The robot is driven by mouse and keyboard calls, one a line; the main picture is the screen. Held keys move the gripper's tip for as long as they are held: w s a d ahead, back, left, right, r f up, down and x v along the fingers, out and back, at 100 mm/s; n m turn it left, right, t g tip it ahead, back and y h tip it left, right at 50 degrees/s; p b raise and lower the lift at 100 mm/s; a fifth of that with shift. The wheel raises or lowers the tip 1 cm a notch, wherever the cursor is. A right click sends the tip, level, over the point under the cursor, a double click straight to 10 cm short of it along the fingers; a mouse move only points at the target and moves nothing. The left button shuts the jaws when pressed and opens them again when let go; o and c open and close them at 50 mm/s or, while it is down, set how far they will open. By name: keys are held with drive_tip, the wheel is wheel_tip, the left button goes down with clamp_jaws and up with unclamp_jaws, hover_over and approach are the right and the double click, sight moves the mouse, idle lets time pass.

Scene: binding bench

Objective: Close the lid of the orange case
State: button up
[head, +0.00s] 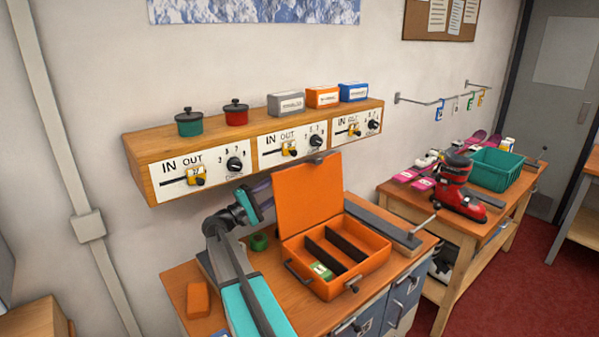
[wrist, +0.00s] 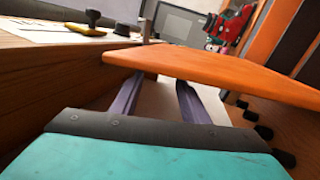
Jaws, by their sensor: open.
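The orange case (head: 345,282) stands on the bench with its lid (head: 308,200) raised, roughly upright and leaning slightly back. Two dark dividers cross its inside, and a small green-and-white box (head: 322,271) lies in the left compartment. My gripper (head: 264,190) is at the lid's left side, partly hidden behind it. In the wrist view the open purple fingers of my gripper (wrist: 160,88) reach toward the orange lid (wrist: 215,70), which covers their tips. Whether they touch it, I cannot tell.
A wooden shelf unit (head: 140,150) with switch panels hangs on the wall behind the lid. A green ring-like object (head: 259,242) and an orange block (head: 198,300) lie left of the case. A grey bar (head: 383,222) lies to its right.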

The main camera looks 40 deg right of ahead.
sight(299, 173)
drive_tip(key=p+x, duration=0.3)
drive_tip(key=x, duration=0.6)
drive_tip(key=shift+c, duration=0.3)
clamp_jaws()
